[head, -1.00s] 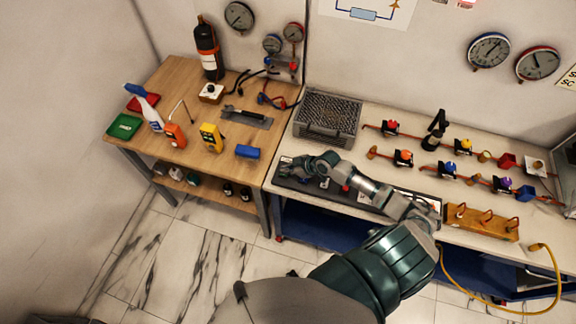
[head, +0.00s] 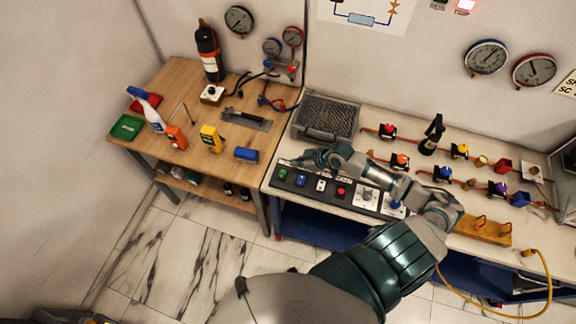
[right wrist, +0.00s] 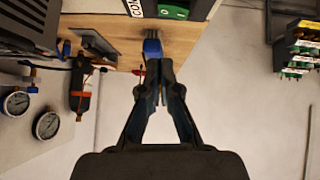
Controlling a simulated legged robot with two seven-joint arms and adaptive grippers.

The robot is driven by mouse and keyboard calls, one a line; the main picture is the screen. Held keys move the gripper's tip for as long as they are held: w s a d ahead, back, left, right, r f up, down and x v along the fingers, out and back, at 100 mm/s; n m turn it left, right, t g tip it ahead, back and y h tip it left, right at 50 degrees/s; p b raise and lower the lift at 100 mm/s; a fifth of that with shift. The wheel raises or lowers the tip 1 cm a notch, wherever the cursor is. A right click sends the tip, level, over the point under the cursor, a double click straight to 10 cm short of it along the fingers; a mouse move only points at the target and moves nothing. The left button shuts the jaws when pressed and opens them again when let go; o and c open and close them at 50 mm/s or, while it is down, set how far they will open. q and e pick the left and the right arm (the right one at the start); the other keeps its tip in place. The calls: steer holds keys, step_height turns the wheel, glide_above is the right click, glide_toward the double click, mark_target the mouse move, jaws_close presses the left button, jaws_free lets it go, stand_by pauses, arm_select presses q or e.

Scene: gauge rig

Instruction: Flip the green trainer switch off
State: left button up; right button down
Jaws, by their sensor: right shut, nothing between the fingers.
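The green trainer switch (head: 283,173) is at the left end of the black switch panel (head: 310,190) on the white bench. I cannot tell which way it is flipped. It also shows at the top edge of the right wrist view (right wrist: 173,12), partly cut off. My right gripper (head: 306,160) is shut and empty, just behind and right of the green switch, apart from it as far as I can see. In the right wrist view its closed fingers (right wrist: 154,72) point up the picture, below the panel. My left gripper is not in view.
A blue switch (head: 301,180), a red button (head: 341,192) and a dial (head: 367,197) are further right on the panel. A grey mesh-topped case (head: 326,117) stands close behind the gripper. A wooden table with a blue block (head: 246,154) is at left.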

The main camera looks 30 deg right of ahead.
steer(key=shift+w+r+v, duration=0.1)
steer(key=shift+r+v, duration=0.05)
steer(key=shift+v, duration=0.95)
steer(key=shift+w+r+v, duration=0.15)
steer(key=shift+v, duration=0.95)
